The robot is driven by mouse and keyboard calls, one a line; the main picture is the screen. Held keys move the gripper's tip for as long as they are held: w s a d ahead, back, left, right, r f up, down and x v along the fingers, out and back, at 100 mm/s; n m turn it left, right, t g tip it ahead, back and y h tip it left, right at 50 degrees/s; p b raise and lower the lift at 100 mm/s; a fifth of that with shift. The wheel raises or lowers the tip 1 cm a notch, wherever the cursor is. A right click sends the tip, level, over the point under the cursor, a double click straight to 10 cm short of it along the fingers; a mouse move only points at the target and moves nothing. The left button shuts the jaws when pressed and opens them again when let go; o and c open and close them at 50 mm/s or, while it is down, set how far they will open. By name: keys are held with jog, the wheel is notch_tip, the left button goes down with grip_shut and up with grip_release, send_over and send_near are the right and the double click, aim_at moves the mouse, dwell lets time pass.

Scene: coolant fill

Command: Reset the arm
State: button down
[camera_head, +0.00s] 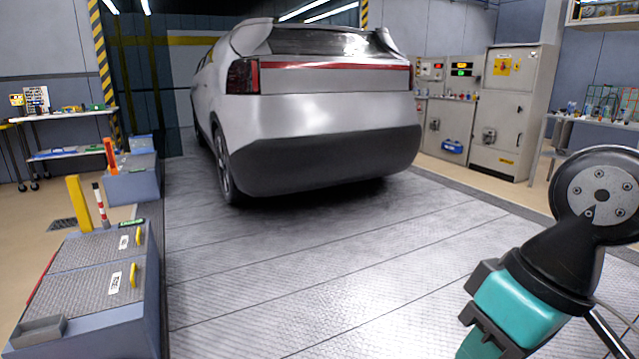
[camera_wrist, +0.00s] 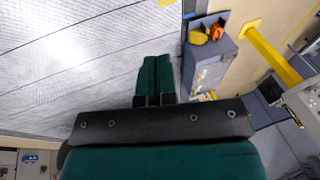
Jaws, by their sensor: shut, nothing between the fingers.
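My gripper (camera_head: 481,341) shows at the lower right of the head view, at the end of my black and teal arm. It points down and to the left, over the metal floor plates, and its tip is cut off by the lower edge. In the wrist view my gripper (camera_wrist: 155,62) has its two dark green fingers side by side, shut with nothing between them. It touches nothing that I can see.
A silver car (camera_head: 330,110) stands on the metal plate floor (camera_head: 300,270). A low grey-blue cabinet (camera_head: 90,280) with yellow handles is at left. Grey electrical cabinets (camera_head: 505,110) and a workbench (camera_head: 600,125) stand at right. The floor between is clear.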

notch_tip(320, 180, up, 15)
jog(key=s+a+n+p, duration=0.1)
jog(key=s+p, duration=0.1)
jog(key=p, duration=1.2)
jog(key=shift+s+a+f+n+p, duration=0.15)
jog(key=shift+n+p, duration=0.15)
jog(key=shift+p, duration=0.05)
